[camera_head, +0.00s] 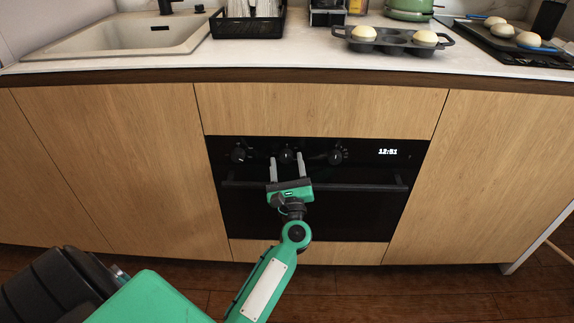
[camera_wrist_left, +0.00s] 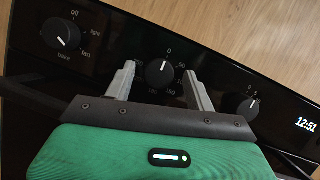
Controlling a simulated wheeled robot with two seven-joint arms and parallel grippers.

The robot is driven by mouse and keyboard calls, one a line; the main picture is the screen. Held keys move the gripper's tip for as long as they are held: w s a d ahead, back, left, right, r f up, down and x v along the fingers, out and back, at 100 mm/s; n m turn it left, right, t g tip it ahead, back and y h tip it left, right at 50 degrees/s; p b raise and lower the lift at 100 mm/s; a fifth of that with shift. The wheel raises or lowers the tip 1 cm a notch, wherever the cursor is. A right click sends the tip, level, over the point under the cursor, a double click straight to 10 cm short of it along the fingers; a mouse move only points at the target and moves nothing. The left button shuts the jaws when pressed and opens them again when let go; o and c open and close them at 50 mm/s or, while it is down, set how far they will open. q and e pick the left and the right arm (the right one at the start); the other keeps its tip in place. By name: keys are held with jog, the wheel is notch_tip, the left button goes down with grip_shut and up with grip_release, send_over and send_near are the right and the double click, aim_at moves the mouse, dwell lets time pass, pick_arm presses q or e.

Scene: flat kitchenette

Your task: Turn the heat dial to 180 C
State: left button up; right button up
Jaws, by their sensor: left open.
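The black oven (camera_head: 316,215) has three dials on its panel. The middle dial (camera_wrist_left: 159,72) has a numbered scale with 0 at the top, and its white pointer line points up near the 0. Its other numbers are partly hidden by a finger. This dial also shows in the head view (camera_head: 287,156). My left gripper (camera_head: 287,160) is open, with one finger on each side of the middle dial; in the left wrist view its fingers (camera_wrist_left: 158,88) stand apart from the knob. My right gripper is not in view.
The left dial (camera_wrist_left: 62,34) is marked off, light, fan and bake. The right dial (camera_wrist_left: 248,106) is near the clock (camera_head: 388,152), which reads 12:51. The oven handle (camera_head: 350,187) runs below the panel. A muffin tin (camera_head: 395,47) and a sink (camera_head: 115,35) are on the counter above.

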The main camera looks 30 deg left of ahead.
pick_arm(q)
jog(key=shift+c, duration=0.4)
jog(key=c, duration=0.9)
